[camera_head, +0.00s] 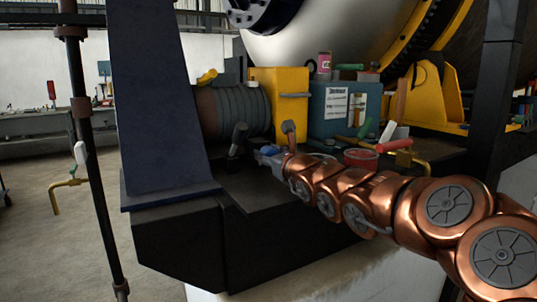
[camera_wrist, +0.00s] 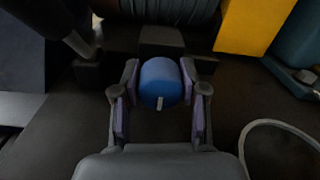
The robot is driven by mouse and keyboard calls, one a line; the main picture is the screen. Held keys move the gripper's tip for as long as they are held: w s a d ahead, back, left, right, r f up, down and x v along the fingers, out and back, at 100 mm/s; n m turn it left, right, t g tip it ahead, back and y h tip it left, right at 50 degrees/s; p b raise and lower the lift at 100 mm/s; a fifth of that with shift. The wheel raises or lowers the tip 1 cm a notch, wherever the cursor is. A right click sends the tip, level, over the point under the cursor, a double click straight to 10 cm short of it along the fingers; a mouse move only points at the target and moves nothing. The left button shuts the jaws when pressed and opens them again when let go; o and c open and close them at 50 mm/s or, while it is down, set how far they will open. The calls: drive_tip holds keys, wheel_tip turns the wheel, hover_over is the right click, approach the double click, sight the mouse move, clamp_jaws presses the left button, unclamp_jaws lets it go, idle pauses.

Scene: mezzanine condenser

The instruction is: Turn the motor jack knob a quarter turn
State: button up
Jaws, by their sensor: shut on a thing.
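The motor jack knob is a round blue knob (camera_wrist: 161,80) in the middle of the wrist view, in front of a dark block (camera_wrist: 161,40). A short white mark (camera_wrist: 159,103) shows on its face, almost upright and at the lower part. My gripper (camera_wrist: 160,70) is shut on the knob, with one finger on its left side and one on its right. In the head view a small blue patch (camera_head: 268,150) shows at the end of my copper arm. The fingers are hard to make out there.
A grey ribbed motor (camera_head: 238,108) and a yellow box (camera_head: 280,98) stand behind the knob. A teal box (camera_head: 340,108) with papers, a red round container (camera_head: 361,158) and several tools crowd the right. A dark blue column (camera_head: 160,100) stands left.

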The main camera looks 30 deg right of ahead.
drive_tip(key=shift+c, duration=1)
drive_tip(key=n+b, duration=0.1)
drive_tip(key=b, duration=0.2)
drive_tip(key=shift+f, duration=0.1)
drive_tip(key=shift+b, duration=0.5)
drive_tip(key=shift+r+n+b, duration=0.2)
drive_tip(key=shift+n+b, duration=0.3)
drive_tip(key=shift+n, duration=0.1)
drive_tip(key=shift+a+n+b, duration=0.15)
drive_tip(key=shift+n+b, duration=0.2)
drive_tip(key=shift+n, duration=0.35)
drive_tip(key=shift+n, duration=1)
